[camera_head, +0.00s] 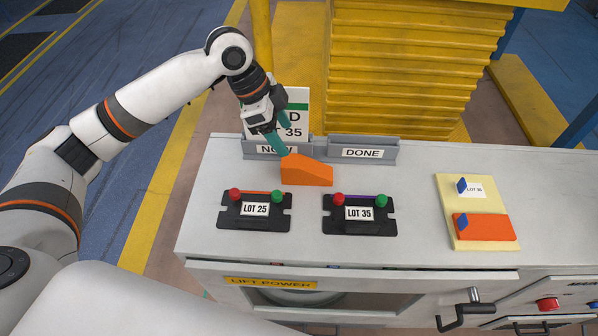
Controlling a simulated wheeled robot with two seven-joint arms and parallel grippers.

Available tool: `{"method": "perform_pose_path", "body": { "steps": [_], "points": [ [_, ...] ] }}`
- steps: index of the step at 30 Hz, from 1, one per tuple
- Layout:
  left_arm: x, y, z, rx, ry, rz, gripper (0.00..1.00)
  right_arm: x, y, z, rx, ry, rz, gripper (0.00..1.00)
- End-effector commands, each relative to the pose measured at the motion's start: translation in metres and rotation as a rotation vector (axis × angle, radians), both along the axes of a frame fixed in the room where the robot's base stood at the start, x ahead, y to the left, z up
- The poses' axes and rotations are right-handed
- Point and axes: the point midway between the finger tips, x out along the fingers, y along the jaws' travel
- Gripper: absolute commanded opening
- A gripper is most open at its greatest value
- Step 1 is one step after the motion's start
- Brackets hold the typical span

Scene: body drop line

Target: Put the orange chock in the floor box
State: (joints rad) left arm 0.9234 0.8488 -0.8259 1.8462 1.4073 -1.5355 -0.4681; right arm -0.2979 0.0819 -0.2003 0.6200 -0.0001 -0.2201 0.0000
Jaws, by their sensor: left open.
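The orange chock (306,171), a wedge with a sloping right side, sits on the light grey worktop in front of the NOW and DONE holders. My left gripper (281,142) has teal fingers pointing down. It is open, just behind and left of the chock, by the NOW holder. One finger overlaps the holder in the picture; I cannot tell whether it touches the holder or the chock. My right gripper is not in view. I cannot make out a floor box in this view.
Black plates marked LOT 25 (254,210) and LOT 35 (359,214), with red and green knobs, lie in front of the chock. The DONE holder (362,152) stands behind it. A cream board (451,190) with an orange card (485,227) lies at right. Yellow ribbed equipment (405,65) rises behind.

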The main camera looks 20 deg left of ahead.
Motion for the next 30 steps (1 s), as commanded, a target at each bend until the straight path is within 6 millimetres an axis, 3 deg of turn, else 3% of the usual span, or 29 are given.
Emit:
{"method": "perform_pose_path", "body": {
  "steps": [10, 17, 25, 30],
  "points": [
    [0.005, -0.020, -0.050, 0.005, 0.000, -0.014, 0.65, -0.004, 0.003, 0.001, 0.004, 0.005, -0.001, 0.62],
    [0.008, -0.027, -0.065, 0.004, -0.002, -0.013, 0.65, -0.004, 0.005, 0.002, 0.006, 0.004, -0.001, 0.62],
    [0.012, -0.043, -0.100, 0.003, -0.001, -0.012, 0.65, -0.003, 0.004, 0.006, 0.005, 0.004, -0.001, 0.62],
    [0.014, -0.046, -0.109, 0.004, -0.005, -0.012, 0.65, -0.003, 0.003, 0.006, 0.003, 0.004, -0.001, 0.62]
  ]
}}
